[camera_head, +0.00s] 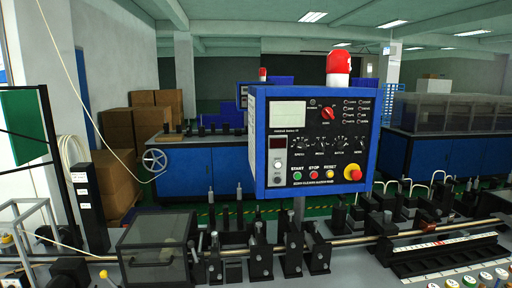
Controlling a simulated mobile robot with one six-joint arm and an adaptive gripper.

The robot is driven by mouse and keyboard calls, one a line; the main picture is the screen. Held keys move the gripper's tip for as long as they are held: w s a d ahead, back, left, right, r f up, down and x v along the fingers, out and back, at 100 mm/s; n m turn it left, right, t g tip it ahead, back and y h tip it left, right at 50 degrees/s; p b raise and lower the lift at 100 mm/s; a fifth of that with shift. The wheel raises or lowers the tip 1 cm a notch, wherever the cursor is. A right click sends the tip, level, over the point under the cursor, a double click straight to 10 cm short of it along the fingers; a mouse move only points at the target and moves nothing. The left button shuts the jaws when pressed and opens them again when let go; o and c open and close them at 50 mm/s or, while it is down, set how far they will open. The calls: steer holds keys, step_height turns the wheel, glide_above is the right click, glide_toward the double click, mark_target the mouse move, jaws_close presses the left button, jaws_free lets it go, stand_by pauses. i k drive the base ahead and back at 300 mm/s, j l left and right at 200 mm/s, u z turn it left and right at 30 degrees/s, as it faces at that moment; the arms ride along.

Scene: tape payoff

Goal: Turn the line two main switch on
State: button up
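A blue control box (258,150) with a dark front panel stands on a post in the middle of the view. A red rotary switch (327,114) sits near the top centre of the panel. It seems to be turned at a slant, but its position marks are too small to read. I cannot tell from the lettering which line this box belongs to. Below are a row of black knobs, a small red display (278,142), START, STOP and RESET buttons, and a red emergency button (352,172) on yellow. A red beacon (338,66) tops the box. My gripper is not in view.
A steel shaft with black brackets (290,250) runs across the bench below the box. A clear-sided dark case (158,252) stands at left. Another blue box with a red beacon (262,74) stands behind. Cardboard boxes (115,178) are stacked at back left.

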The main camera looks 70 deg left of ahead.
mark_target(326, 113)
steer(key=u, duration=2.05)
